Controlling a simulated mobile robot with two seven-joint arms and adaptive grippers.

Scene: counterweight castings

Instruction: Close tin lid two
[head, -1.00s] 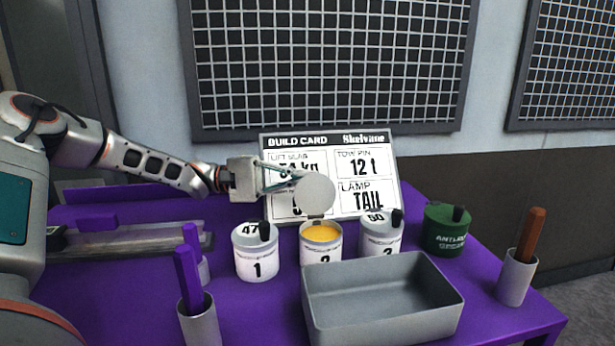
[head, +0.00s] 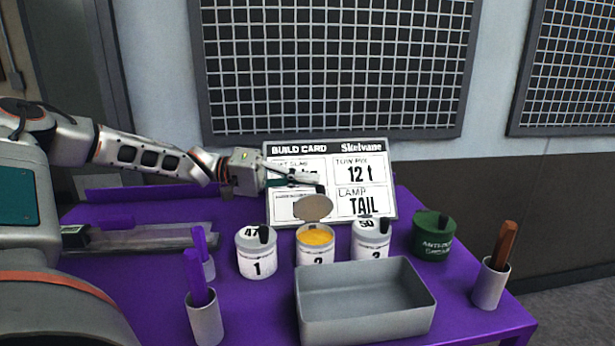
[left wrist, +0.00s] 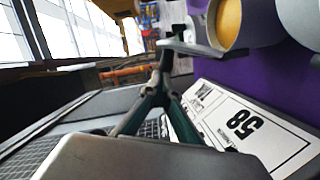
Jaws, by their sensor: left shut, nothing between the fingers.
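Tin two (head: 315,256) is a white tin in the middle of the row, open, with yellow-orange contents showing. Its round lid (head: 313,208) stands above the tin's back rim, tilted, with its shaded tan underside facing me. My left gripper (head: 316,184) is shut and empty, its fingertips just above and behind the lid. Whether they touch it I cannot tell. In the left wrist view the shut fingers (left wrist: 165,72) point toward a round tan face (left wrist: 227,22), which seems to belong to tin two. My right gripper is not in view.
White tin one (head: 257,255) and tin three (head: 370,242) flank tin two, both closed. A grey bin (head: 365,322) stands in front, a green tin (head: 433,240) to the right. The build card (head: 366,208) stands close behind. Holders stand at left (head: 205,322) and right (head: 490,286).

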